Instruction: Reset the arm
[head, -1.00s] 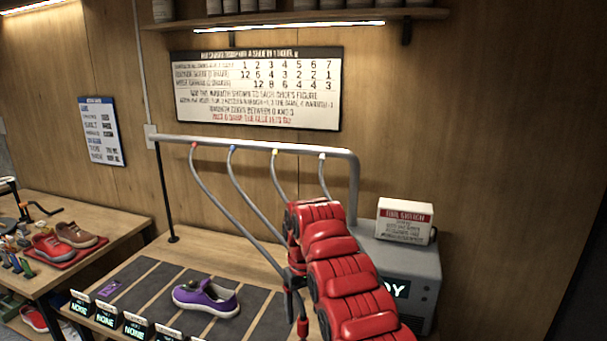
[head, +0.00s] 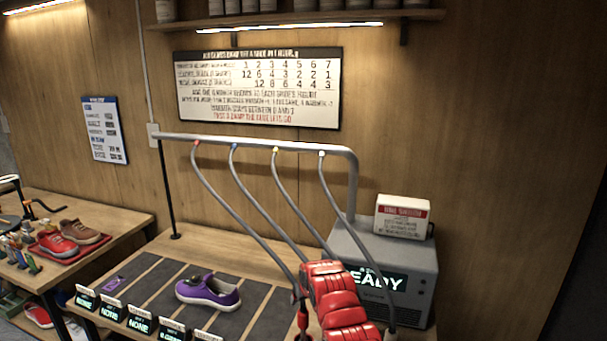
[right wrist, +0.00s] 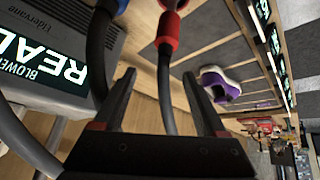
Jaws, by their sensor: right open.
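My right arm (head: 335,295) is a red, segmented arm at the bottom right of the head view, in front of the blower unit. Its gripper tips cannot be made out there. In the right wrist view my right gripper (right wrist: 158,92) is open, its two dark fingers apart. A grey hose with a red nozzle (right wrist: 168,35) runs through the space between and beyond the fingers; I cannot tell if it touches them. My left gripper is in neither view.
A grey blower unit (head: 408,262) reading "READY" stands at right under a pipe rack (head: 255,144) with several hanging hoses. A purple shoe (head: 208,291) lies on the dark striped mat (head: 255,298) among small signs. Another bench (head: 105,215) with shoes is at left.

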